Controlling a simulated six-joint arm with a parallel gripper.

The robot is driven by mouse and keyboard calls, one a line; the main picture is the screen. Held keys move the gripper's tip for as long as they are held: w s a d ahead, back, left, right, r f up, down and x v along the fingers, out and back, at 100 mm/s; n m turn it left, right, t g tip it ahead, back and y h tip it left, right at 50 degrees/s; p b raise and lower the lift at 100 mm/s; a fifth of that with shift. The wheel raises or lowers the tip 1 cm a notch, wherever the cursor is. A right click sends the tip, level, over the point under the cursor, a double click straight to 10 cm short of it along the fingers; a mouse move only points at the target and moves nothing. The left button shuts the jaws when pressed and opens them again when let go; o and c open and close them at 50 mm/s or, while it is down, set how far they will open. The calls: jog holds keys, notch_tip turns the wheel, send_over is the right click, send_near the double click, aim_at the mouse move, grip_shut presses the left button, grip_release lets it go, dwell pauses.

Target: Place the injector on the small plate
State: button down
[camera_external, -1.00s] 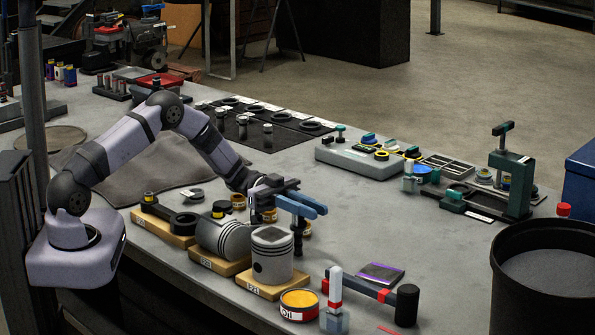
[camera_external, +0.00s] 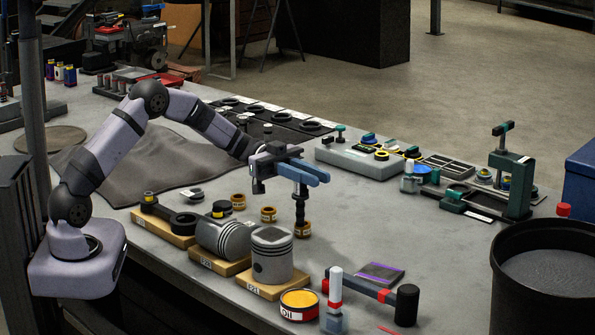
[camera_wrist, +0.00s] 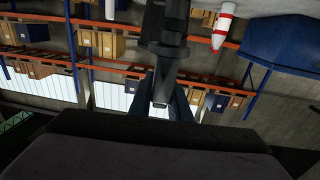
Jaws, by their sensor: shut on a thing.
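My gripper (camera_external: 308,174), with blue fingers, is shut on the injector (camera_external: 301,205), a dark slim part that hangs upright below the fingers. Its lower end appears in front of a brass ring on the table; I cannot tell the gap between them. In the wrist view the injector (camera_wrist: 166,45) is dark and stands between the blue fingers of my gripper (camera_wrist: 161,100). A small dark flat plate (camera_external: 381,272) with purple edges lies on the table, right of and nearer than the injector. I cannot be sure that it is the task's small plate.
A green press (camera_external: 512,185) stands at the right. The table's middle right is clear.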

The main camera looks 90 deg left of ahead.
jog(key=w+d+m+g+h+b, duration=0.2)
jog(key=w+d+m+g+b, duration=0.15)
jog(key=d, duration=1.15)
jog(key=w+r+n+t+y+b, duration=0.1)
jog(key=w+r+n+t+y, duration=0.1)
jog(key=w+r+n+t, duration=0.3)
jog(key=w+a+f+n+t+y, duration=0.35)
jog(key=w+a+y, duration=0.35)
jog(key=w+a, duration=0.25)
notch_tip(320, 180, down, 9)
jog(key=s+p, duration=0.1)
jog(key=shift+a+f, duration=0.2)
jog(key=shift+a, duration=0.2)
jog(key=shift+f, duration=0.1)
jog(key=c, duration=2.1)
grip_release()
jog(key=shift+f, duration=0.2)
jog(key=o, duration=0.5)
jog(key=shift+c, duration=0.2)
